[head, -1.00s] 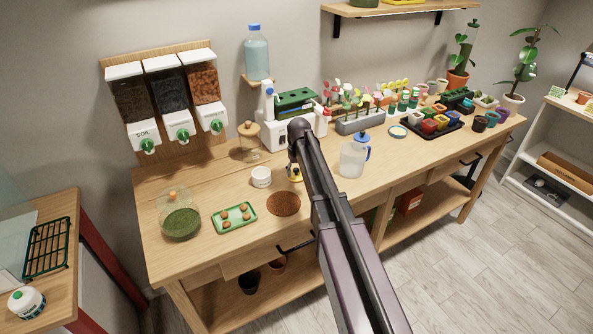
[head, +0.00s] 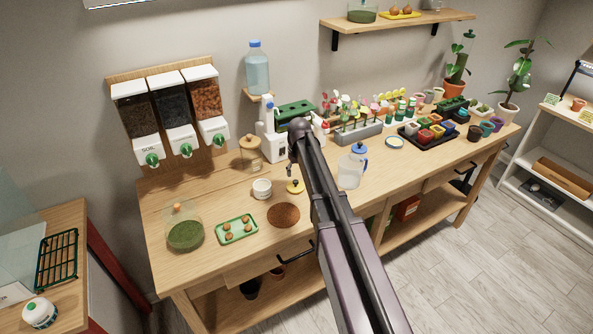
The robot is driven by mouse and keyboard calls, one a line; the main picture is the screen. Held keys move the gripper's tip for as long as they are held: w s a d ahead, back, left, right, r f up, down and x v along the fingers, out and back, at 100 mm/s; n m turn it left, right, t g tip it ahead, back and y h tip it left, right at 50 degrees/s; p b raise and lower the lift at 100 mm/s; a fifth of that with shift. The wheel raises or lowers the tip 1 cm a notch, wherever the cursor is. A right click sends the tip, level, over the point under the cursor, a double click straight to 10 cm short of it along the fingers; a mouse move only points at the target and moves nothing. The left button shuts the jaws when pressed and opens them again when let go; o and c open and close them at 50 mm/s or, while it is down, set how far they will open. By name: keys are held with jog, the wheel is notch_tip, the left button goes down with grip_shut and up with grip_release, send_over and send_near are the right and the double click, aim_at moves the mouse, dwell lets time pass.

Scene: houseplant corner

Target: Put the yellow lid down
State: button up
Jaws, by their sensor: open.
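The yellow lid (head: 295,187), with a dark knob on top, lies on the wooden workbench (head: 330,207). It is to the right of a small white pot (head: 262,188) and apart from it. My gripper (head: 289,172) is small and dark in the head view, partly hidden behind my own arm. It is open and just above and behind the lid in the picture, with a small gap showing between them. Nothing shows between its fingers.
A round brown mat (head: 284,215) and a green tray (head: 236,229) with several small brown balls lie in front. A glass jar with a wooden lid (head: 250,154) stands behind the pot. A blue-lidded clear jug (head: 351,168) stands to the right.

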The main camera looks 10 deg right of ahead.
notch_tip(320, 180, up, 6)
jog(key=p, duration=0.5)
jog(key=shift+s+p, duration=0.3)
jog(key=shift+s, duration=0.05)
jog(key=shift+d+r, duration=0.1)
dwell(0.3)
jog(key=s+m+g, duration=0.1)
jog(key=s+m, duration=0.1)
jog(key=s, duration=2.6)
jog(key=shift+m, duration=0.3)
